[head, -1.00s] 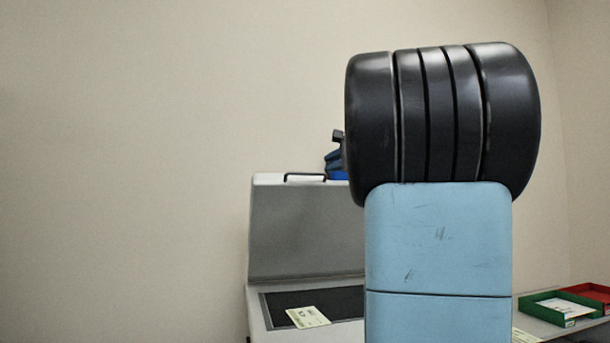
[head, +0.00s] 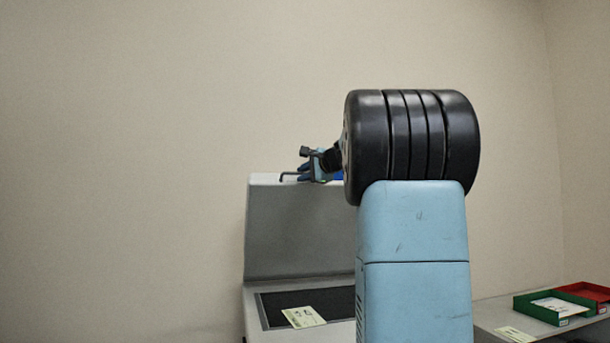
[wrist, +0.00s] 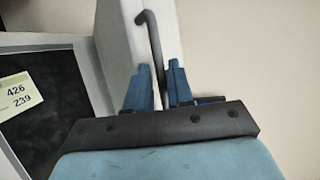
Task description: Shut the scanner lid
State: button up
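The scanner lid (head: 298,232) stands raised, nearly upright, at the back of the scanner in the head view. Its pale edge (wrist: 120,35) shows in the wrist view. The dark bent handle (head: 285,177) is on the lid's top edge. In the wrist view the handle (wrist: 151,35) runs between the two blue fingers of my gripper (wrist: 160,72). The fingers are apart, one on each side of the bar, with narrow gaps visible. In the head view my gripper (head: 312,166) is at the lid's top edge; my arm hides the lid's right part.
The scanner's dark bed (head: 285,302) has a pale printed card (head: 303,317) on it. To the right, a counter (head: 490,315) holds a green tray (head: 540,312), a red tray (head: 588,292) and another card (head: 514,334). The wall behind is bare.

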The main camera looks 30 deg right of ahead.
grip_shut()
dwell(1.4)
